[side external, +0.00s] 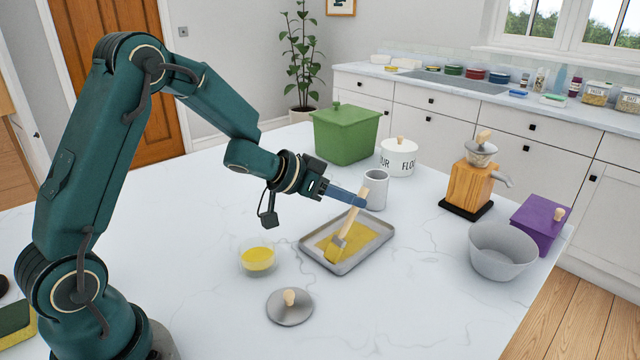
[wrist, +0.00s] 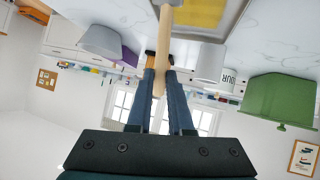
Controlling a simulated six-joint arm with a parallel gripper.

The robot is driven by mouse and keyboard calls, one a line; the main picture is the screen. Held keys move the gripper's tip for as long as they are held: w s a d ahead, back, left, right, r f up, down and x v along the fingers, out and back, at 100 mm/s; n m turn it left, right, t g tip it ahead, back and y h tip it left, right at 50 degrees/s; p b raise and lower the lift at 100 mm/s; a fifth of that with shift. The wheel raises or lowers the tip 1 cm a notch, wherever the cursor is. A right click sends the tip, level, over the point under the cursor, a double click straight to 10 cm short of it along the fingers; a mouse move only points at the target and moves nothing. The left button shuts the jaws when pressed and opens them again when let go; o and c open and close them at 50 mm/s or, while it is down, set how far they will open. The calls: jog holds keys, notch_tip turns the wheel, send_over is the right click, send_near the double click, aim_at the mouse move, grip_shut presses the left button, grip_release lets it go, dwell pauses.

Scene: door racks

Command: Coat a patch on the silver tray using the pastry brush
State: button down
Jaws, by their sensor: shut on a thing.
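My gripper (side external: 360,201) is shut on the wooden handle of the pastry brush (side external: 350,222). The brush is tilted, with its yellow-coated bristles (side external: 335,249) down at the left part of the silver tray (side external: 378,222). A yellow patch covers much of the tray's floor. Whether the bristles touch the tray is hard to tell. In the wrist view my fingers (wrist: 158,80) close around the brush handle (wrist: 161,50), and the yellow patch (wrist: 200,12) shows at the top edge. A small clear bowl of yellow liquid (side external: 257,258) stands left of the tray.
A grey lid (side external: 289,306) lies in front of the tray. Behind it stand a grey cup (side external: 376,190), a white flour canister (side external: 398,158) and a green box (side external: 345,135). A grinder (side external: 468,185), grey bowl (side external: 502,252) and purple box (side external: 541,222) stand right.

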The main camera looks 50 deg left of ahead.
notch_tip(320, 180, up, 8)
dwell(0.6)
